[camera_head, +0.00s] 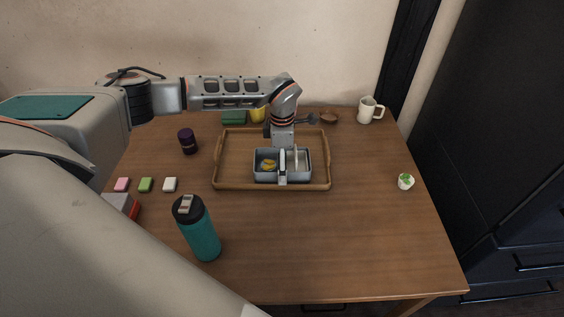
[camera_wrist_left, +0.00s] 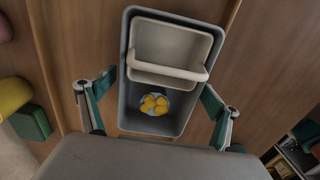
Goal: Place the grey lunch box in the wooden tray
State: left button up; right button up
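The grey lunch box (camera_head: 261,177) is an open, rectangular box inside the outline of the wooden tray (camera_head: 231,187), towards its front right. A pale inner compartment and a patch of yellow food show in it. My right gripper is not in view.
A teal bottle (camera_head: 201,232) stands front left. A dark purple jar (camera_head: 188,142) and several small coloured blocks (camera_head: 146,185) are left of the tray. The table's front right is clear.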

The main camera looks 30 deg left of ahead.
pick_arm(q)
jog(key=shift+r, duration=0.1)
notch_tip(320, 180, up, 12)
jog(key=shift+p, duration=0.3)
dwell(0.4)
dwell(0.4)
